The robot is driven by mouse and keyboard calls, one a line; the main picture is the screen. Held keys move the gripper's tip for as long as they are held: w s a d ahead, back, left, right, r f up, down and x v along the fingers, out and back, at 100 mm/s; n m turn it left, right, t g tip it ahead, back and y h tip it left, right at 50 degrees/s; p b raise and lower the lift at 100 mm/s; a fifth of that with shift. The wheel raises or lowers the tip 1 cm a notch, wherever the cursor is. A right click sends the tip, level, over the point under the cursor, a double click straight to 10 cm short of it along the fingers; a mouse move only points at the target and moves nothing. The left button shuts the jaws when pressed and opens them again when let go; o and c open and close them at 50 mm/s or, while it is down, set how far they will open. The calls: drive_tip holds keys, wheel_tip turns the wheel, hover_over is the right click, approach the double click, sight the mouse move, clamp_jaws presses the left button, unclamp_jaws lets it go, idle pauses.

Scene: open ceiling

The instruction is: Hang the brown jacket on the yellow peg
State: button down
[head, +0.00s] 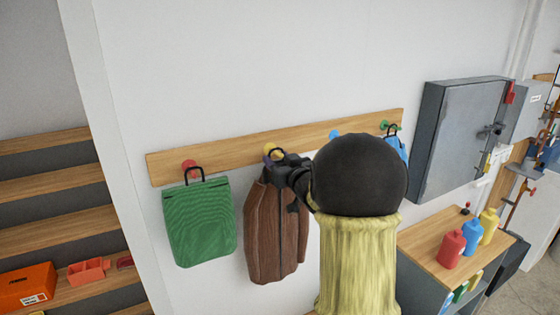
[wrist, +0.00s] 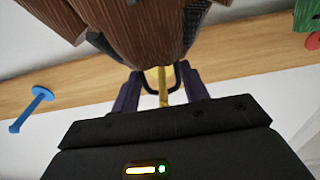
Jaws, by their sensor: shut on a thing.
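The brown jacket (head: 268,235) hangs upright in front of the wall, below the yellow peg (head: 269,149) on the wooden rail. My gripper (head: 274,164) is shut on the jacket at its top, by the black loop (head: 277,152). In the wrist view, the jacket (wrist: 130,25) fills the top. The yellow peg (wrist: 162,88) shows between the two dark purple fingers of my gripper (wrist: 160,92), with the black loop close around it. I cannot tell for sure whether the loop rests on the peg. My arm hides part of the rail.
A green item (head: 200,222) hangs on the red peg (head: 189,166) at left. The blue peg (head: 335,134) looks bare. A blue item (head: 397,146) hangs on the green peg (head: 390,126). A grey wall cabinet (head: 455,135) and a bench (head: 425,240) with bottles stand at right; shelves at left.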

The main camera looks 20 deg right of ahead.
drive_tip(key=shift+r, duration=0.1)
drive_tip(key=c, duration=0.7)
unclamp_jaws()
drive_tip(key=shift+o, duration=0.2)
drive_tip(key=s+b, duration=0.6)
drive_tip(key=s, duration=1.1)
drive_tip(key=shift+s+d, duration=0.25)
drive_tip(key=shift+d, duration=0.05)
